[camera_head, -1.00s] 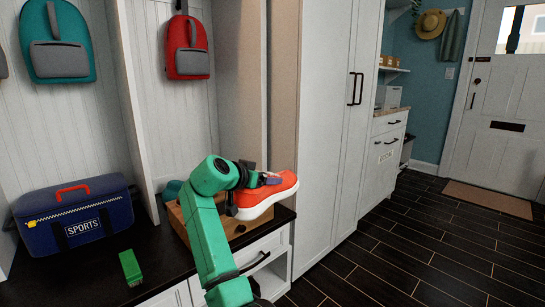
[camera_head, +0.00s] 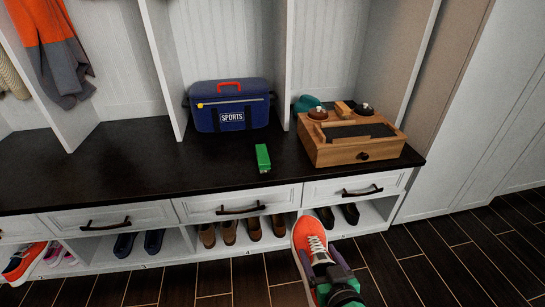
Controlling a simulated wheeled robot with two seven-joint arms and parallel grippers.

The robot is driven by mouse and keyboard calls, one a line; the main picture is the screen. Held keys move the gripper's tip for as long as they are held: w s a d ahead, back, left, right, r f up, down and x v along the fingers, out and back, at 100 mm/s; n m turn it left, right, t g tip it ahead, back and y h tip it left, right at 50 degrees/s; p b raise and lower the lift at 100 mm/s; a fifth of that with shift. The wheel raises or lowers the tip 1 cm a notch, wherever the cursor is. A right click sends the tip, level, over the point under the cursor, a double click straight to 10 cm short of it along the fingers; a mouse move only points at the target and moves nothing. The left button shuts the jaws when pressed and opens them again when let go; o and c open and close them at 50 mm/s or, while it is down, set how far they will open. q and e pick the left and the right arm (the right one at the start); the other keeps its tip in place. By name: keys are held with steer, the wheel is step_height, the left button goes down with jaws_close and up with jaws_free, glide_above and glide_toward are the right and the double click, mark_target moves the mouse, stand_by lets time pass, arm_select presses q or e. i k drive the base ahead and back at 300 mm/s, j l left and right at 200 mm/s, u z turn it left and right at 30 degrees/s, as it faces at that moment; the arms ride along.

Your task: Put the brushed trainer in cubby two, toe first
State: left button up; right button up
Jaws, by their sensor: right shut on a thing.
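The orange trainer (camera_head: 303,240) with a white sole and pale laces is in the lower middle of the head view, in front of the bench. Its toe points up the picture, toward the shoe cubbies. My right gripper (camera_head: 323,265) is shut on the trainer, toward its heel end; the heel is partly hidden by the gripper. A row of open cubbies (camera_head: 188,240) runs under the bench drawers. Their small number marks are too faint to read surely. A similar orange shoe (camera_head: 25,262) sits at the far left. My left gripper is out of view.
Cubbies hold pink shoes (camera_head: 55,254), blue shoes (camera_head: 154,241), several brown shoes (camera_head: 228,231) and black shoes (camera_head: 350,213). On the bench (camera_head: 130,160) are a blue sports bag (camera_head: 231,112), a green item (camera_head: 263,157) and a wooden box (camera_head: 350,152). Floor at right is clear.

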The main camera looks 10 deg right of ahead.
mark_target(23, 243)
steer(key=j, duration=0.5)
steer(key=i+j+u, duration=0.1)
steer(key=j, duration=0.4)
steer(key=i+j, duration=0.1)
steer(key=j, duration=0.45)
steer(key=i+j, duration=0.1)
steer(key=j, duration=0.4)
steer(key=i+j+u, duration=0.1)
steer(key=j, duration=0.4)
steer(key=i+j, duration=0.1)
steer(key=j, duration=0.4)
steer(key=i+j+u, duration=0.1)
steer(key=j, duration=0.4)
steer(key=i+j, duration=0.1)
steer(key=j, duration=0.4)
steer(key=j+u, duration=0.1)
steer(key=j, duration=0.35)
steer(key=i+j, duration=0.15)
steer(key=j, duration=0.35)
steer(key=i+j+u, duration=0.1)
steer(key=j, duration=0.35)
steer(key=i+j, duration=0.1)
steer(key=j, duration=0.35)
steer(key=j+u, duration=0.05)
